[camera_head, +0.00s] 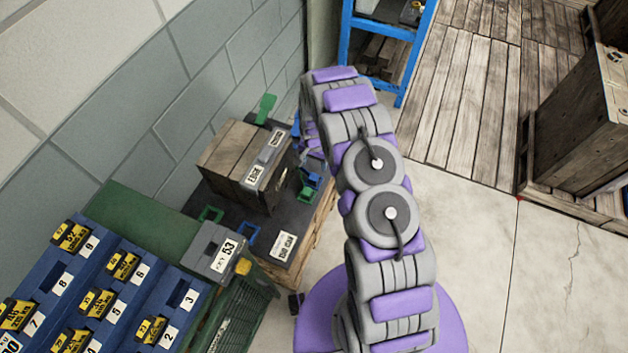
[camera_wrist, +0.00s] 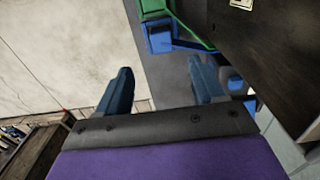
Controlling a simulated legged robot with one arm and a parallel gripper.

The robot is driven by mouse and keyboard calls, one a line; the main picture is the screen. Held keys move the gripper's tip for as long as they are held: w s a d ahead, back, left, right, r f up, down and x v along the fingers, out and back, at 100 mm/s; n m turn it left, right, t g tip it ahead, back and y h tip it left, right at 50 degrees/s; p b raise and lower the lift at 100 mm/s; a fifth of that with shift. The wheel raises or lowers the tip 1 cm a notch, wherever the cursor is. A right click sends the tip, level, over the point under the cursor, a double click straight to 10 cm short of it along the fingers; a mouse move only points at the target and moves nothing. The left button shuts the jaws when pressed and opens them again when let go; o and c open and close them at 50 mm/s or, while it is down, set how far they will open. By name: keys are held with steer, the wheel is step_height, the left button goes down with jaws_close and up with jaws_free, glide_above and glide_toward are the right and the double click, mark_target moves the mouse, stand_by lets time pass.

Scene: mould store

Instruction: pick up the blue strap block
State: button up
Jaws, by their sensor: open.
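In the wrist view, a blue strap block (camera_wrist: 160,38) with a thin blue loop lies beyond my fingertips, close beside a green strap piece (camera_wrist: 195,22). Another blue piece (camera_wrist: 236,80) shows just right of my right finger, partly hidden by it. I cannot tell whether these blue parts belong together. My gripper (camera_wrist: 160,80) is open, with nothing between its fingers. In the head view, blue pieces (camera_head: 311,181) lie on the dark bench top beside the wooden box, left of my arm. My arm hides most of the gripper there.
The wooden box (camera_head: 245,165) stands on the dark bench (camera_head: 240,222). A green loop (camera_head: 210,214) and a blue loop (camera_head: 248,233) lie in front. A blue rack (camera_head: 75,300) stands at lower left, a blue shelf (camera_head: 345,40) behind. Floor (camera_head: 475,215) right of my arm is clear.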

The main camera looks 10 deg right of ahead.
glide_above(314, 177)
step_height(314, 177, down, 5)
steer(key=shift+r+b, duration=0.2)
steer(key=shift+b, duration=0.15)
step_height(314, 177, down, 5)
steer(key=shift+w+f+b, duration=0.1)
steer(key=shift+b, duration=0.6)
steer(key=c, duration=1.1)
steer(key=shift+r, duration=0.25)
